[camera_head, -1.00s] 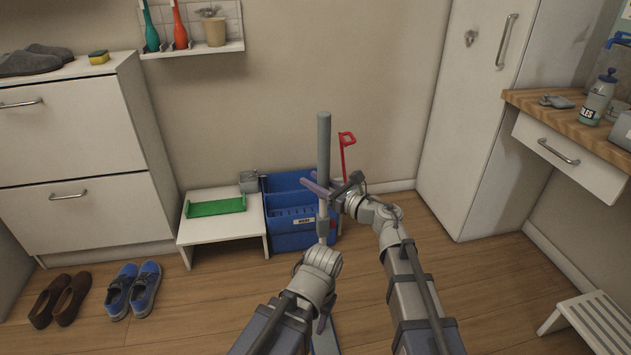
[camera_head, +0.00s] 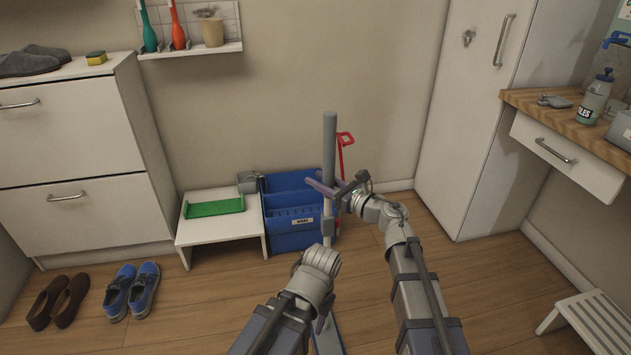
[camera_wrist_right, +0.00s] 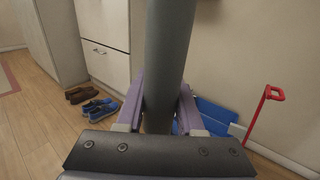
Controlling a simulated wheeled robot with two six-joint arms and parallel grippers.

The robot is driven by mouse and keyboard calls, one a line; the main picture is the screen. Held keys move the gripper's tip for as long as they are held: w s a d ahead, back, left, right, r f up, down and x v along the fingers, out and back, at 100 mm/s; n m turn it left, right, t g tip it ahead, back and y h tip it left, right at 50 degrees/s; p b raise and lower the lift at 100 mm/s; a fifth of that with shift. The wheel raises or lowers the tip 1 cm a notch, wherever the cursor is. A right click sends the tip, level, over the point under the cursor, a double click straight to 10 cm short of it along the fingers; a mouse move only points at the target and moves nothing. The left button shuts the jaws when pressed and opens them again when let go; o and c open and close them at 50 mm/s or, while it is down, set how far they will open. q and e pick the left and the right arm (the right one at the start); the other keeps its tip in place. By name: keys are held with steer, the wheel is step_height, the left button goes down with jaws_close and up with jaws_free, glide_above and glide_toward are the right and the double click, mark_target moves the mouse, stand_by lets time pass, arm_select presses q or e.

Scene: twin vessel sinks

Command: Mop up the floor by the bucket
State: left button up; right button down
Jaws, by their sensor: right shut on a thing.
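The mop's grey handle (camera_head: 329,145) stands nearly upright in the head view. Its flat blue-edged head (camera_head: 328,338) shows low between my arms, at the floor. My right gripper (camera_head: 325,188) is shut on the handle; in the right wrist view its purple fingers (camera_wrist_right: 160,108) clasp the grey pole (camera_wrist_right: 168,60) from both sides. My left gripper (camera_head: 323,318) is lower, beside the mop's shaft; its fingers are mostly hidden behind its own wrist. The blue bucket (camera_head: 290,240) stands on the floor against the wall, just behind the mop, and the handle covers part of it.
A low white stool (camera_head: 220,232) with a green tray (camera_head: 214,206) stands left of the bucket. Blue shoes (camera_head: 132,290) and brown shoes (camera_head: 58,302) lie before the white cabinet (camera_head: 80,210). A white slatted step (camera_head: 592,322) is at lower right. A red-handled tool (camera_head: 343,150) stands behind.

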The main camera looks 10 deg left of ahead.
steer(key=shift+w+d, duration=0.25)
steer(key=shift+d, duration=0.4)
steer(key=shift+w+d, duration=0.2)
steer(key=shift+d, duration=0.5)
steer(key=shift+w+d, duration=0.25)
steer(key=shift+d, duration=0.4)
step_height(320, 180, up, 7)
steer(key=p, duration=0.7)
stand_by(0.6)
